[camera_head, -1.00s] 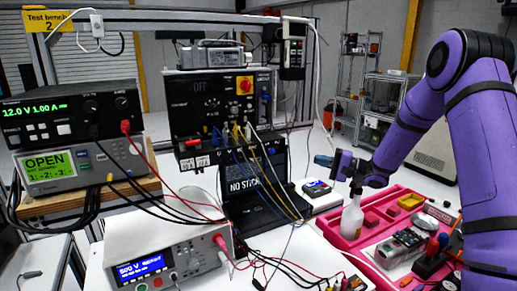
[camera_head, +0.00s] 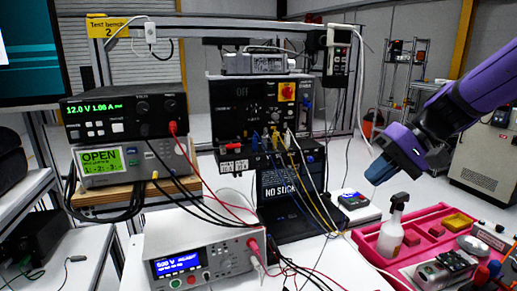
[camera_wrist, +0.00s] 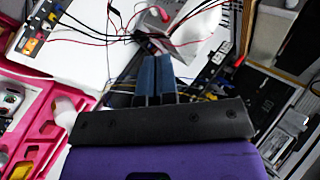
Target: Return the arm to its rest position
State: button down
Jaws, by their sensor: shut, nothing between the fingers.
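My purple arm reaches in from the right in the head view. My gripper (camera_head: 378,172) hangs in the air above and left of the white spray bottle (camera_head: 391,226), apart from it. In the wrist view my gripper (camera_wrist: 154,62) shows its two blue fingers side by side, closed together with nothing held. Below the fingers in that view lie thin cables and the white bench top (camera_wrist: 85,55).
A pink tray (camera_head: 440,212) with tools and small parts lies at the lower right. A test bench with a black panel (camera_head: 262,105), power supply (camera_head: 125,110) and white meter (camera_head: 195,250) carries many loose cables. Open floor lies behind the arm.

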jog(key=s+d+r+t+h, duration=0.1)
jog(key=s+d+t+h, duration=0.1)
jog(key=s, duration=0.6)
jog(key=s+d+r+n+t+h, duration=0.1)
jog(key=s+d+t+h, duration=0.1)
jog(key=s+d+h, duration=0.3)
jog(key=s+h, duration=0.1)
jog(key=s, duration=0.2)
jog(key=shift+s+d+r+t, duration=0.15)
jog(key=shift+s+r+t, duration=0.05)
jog(key=shift+r+t, duration=0.2)
dwell(0.7)
